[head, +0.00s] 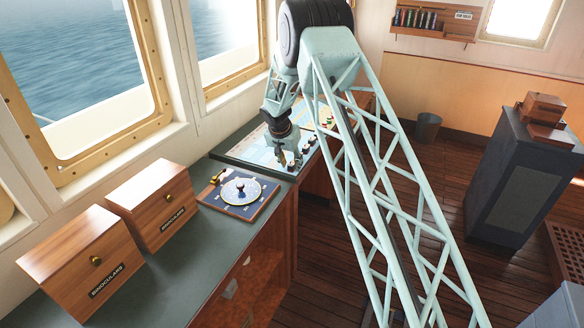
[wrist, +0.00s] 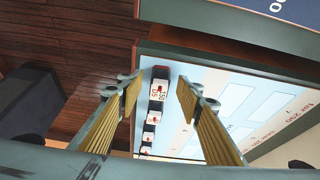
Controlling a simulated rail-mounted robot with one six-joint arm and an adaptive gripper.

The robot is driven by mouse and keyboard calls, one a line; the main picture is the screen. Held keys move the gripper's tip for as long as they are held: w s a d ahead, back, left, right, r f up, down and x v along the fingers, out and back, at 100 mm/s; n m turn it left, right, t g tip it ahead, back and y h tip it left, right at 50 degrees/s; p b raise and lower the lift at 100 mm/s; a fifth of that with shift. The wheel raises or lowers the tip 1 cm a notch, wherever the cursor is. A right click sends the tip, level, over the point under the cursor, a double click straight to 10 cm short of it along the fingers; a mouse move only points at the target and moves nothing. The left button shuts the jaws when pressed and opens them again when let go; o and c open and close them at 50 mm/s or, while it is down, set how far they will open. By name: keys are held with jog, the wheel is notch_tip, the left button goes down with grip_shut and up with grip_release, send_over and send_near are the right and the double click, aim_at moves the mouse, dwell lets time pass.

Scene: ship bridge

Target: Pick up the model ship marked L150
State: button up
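A row of small model ships with red, white and dark parts lies on a pale blue chart board (wrist: 208,95) in the wrist view. The end ship (wrist: 159,90) shows between my fingertips, with a sideways marking that seems to include 150; I cannot read it fully. My gripper (wrist: 159,84) is open, one finger on each side of that ship in the picture, with nothing held. Whether the fingers reach down to its level is unclear. In the head view my gripper (head: 283,150) is over the near part of the board, close to small pieces whose markings are too small to read.
Other ships (wrist: 152,118) follow closely behind the end one. On the green counter stand two wooden binoculars boxes (head: 85,262) (head: 153,207) and a dial board (head: 239,191). Windows line the left. A dark cabinet (head: 520,175) and a bin (head: 427,128) stand right, across open wooden floor.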

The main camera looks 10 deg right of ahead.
aim_at(292, 163)
dwell(0.3)
jog(key=c, duration=0.9)
jog(key=shift+r, duration=0.15)
jog(key=shift+r, duration=1.6)
jog(key=s+d+b, duration=0.1)
jog(key=s, duration=0.4)
jog(key=s+d+r+b, duration=0.1)
jog(key=s+d, duration=0.1)
jog(key=s, duration=0.3)
jog(key=s+d+b, duration=0.1)
jog(key=s+d, duration=0.1)
jog(key=s, duration=0.3)
jog(key=shift+d+r, duration=0.25)
